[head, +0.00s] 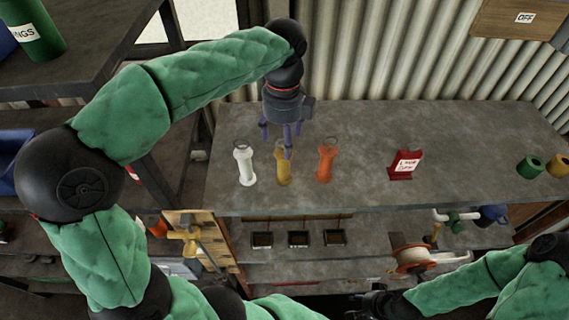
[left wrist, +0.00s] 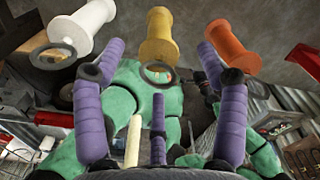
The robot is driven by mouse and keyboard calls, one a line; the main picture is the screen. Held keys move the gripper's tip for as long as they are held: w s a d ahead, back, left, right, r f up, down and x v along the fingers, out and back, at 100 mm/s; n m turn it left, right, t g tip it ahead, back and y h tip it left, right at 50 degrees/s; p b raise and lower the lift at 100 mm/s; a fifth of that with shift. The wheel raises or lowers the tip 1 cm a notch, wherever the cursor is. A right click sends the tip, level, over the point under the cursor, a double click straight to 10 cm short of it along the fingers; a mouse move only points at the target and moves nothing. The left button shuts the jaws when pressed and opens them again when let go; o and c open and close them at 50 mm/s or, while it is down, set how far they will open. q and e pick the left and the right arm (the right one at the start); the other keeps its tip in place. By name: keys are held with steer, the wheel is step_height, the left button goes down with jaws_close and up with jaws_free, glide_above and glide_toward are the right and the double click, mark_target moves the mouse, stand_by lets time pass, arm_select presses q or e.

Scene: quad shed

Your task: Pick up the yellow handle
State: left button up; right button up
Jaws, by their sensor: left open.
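The yellow handle (head: 284,174) stands upright on the grey bench between a white handle (head: 245,167) and an orange handle (head: 325,164). Its top ring is partly hidden by a finger. My left gripper (head: 282,136) is open, pointing down just above and around its top. In the left wrist view, the yellow handle (left wrist: 158,38) with its dark ring lies between the spread purple fingers of my left gripper (left wrist: 161,82). The fingers look empty; I cannot tell whether one touches the handle. My right gripper (head: 372,303) is dark and partly cut off at the bottom edge.
The white handle (left wrist: 85,28) and orange handle (left wrist: 231,48) flank the fingers closely. A red sign stand (head: 404,165) and green roll (head: 530,168) stand further right on the bench (head: 460,135). Corrugated wall (head: 400,60) rises behind. The bench between handles and sign is clear.

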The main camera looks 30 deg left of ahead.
mark_target(283, 148)
arm_select(q)
steer(key=f, duration=0.4)
steer(key=shift+s+d, duration=0.1)
steer(key=shift+s, duration=0.25)
steer(key=shift+w+f, duration=0.15)
steer(key=shift+f, duration=0.4)
steer(key=c, duration=1.3)
